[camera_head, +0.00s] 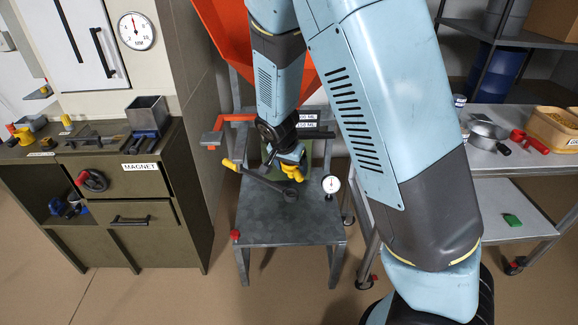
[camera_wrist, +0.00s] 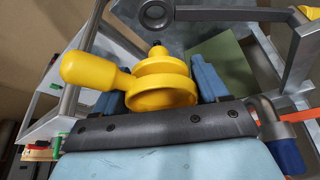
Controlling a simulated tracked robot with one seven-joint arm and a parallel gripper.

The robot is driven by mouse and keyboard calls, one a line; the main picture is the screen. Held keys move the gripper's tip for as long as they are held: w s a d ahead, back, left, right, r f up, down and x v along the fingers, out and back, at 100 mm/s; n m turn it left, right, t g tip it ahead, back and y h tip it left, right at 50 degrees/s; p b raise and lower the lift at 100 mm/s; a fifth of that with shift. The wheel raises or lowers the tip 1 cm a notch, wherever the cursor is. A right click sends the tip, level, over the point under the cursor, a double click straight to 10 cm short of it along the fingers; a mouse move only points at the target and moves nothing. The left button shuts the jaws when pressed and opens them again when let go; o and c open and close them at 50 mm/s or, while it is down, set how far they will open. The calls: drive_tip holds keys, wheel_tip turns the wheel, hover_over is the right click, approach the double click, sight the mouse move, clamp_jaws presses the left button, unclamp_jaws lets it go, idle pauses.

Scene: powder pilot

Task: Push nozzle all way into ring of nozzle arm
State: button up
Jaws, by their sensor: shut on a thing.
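A yellow nozzle (camera_wrist: 162,80) with a rounded side handle sits between the blue fingers of my gripper (camera_wrist: 160,85), which is shut on it. In the head view my gripper (camera_head: 289,160) hangs over the grey metal stand, with the yellow nozzle (camera_head: 293,172) at its tip. The nozzle arm (camera_head: 263,180) is a dark bar with a yellow end. Its ring (camera_head: 290,195) lies just below the nozzle in the head view. In the wrist view the ring (camera_wrist: 155,13) is at the top edge, apart from the nozzle.
A round dial gauge (camera_head: 331,184) stands right of the ring on the grey stand (camera_head: 275,222). An orange hopper (camera_head: 222,25) rises behind. A green cabinet (camera_head: 140,205) stands left, and a metal bench (camera_head: 505,160) with pans and trays stands right.

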sight(290, 177)
drive_tip(key=shift+f, duration=2.9)
drive_tip(key=shift+f, duration=1.15)
drive_tip(key=o, duration=1.1)
drive_tip(key=shift+c, duration=0.2)
drive_tip(key=v, duration=1.3)
drive_tip(key=shift+r, duration=0.25)
drive_tip(key=shift+s+a, duration=0.1)
drive_tip(key=shift+s, duration=0.05)
